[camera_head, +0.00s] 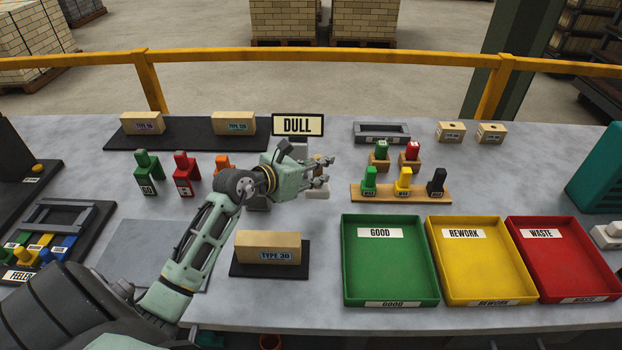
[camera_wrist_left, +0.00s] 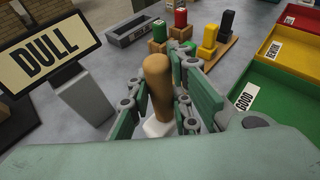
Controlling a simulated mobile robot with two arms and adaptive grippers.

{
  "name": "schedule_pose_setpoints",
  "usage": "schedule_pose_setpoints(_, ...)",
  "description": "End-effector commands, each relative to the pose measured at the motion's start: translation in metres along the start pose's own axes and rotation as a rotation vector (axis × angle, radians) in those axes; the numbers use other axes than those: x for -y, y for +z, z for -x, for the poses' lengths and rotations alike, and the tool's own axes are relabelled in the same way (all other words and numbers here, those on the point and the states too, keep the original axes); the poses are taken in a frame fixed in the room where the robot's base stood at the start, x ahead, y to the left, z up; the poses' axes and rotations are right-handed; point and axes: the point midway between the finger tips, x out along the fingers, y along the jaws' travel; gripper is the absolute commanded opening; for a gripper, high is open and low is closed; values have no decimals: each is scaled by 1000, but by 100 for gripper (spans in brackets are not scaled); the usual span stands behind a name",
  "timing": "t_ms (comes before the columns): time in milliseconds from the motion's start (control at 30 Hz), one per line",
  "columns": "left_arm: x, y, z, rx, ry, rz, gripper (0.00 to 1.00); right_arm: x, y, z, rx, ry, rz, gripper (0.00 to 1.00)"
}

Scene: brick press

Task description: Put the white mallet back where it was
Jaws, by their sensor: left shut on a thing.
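My left gripper (camera_head: 320,172) is near the middle of the table, in front of the DULL sign (camera_head: 298,124). In the left wrist view its fingers (camera_wrist_left: 160,108) are shut around the brown handle of the white mallet (camera_wrist_left: 158,82). The handle points up and the white head (camera_wrist_left: 156,128) shows low between the fingers. In the head view only a pale bit of the mallet (camera_head: 318,193) shows under the fingers. Whether the head touches the table I cannot tell. My right gripper is not in view.
A wooden rack (camera_head: 399,194) with green, yellow and black stamps stands just right of the gripper. Green (camera_head: 389,262), yellow (camera_head: 476,270) and red (camera_head: 562,262) trays lie front right. A TYPE 30 brick (camera_head: 267,246) lies in front. Clamp-like coloured tools (camera_head: 148,174) stand left.

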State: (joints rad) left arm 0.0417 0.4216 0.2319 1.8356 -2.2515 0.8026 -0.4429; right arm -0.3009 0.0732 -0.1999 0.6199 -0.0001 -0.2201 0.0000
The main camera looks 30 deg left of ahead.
Motion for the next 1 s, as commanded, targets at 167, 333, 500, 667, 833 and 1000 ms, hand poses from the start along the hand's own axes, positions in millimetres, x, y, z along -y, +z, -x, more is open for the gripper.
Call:
schedule_pose_setpoints(167,-24,-13,-2,3,1,0,0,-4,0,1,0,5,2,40)
schedule_pose_setpoints(333,-28,-24,-5,3,-1,3,0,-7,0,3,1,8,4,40)
schedule_pose_setpoints(500,-28,-47,-13,3,0,3,0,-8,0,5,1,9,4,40)
schedule_pose_setpoints(667,-28,-53,-16,4,0,0,0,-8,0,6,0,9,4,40)
schedule_pose_setpoints(833,-28,-53,-16,4,0,-1,0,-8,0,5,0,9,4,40)
schedule_pose_setpoints(1000,-28,-57,-17,1,-1,0,22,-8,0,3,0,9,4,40)
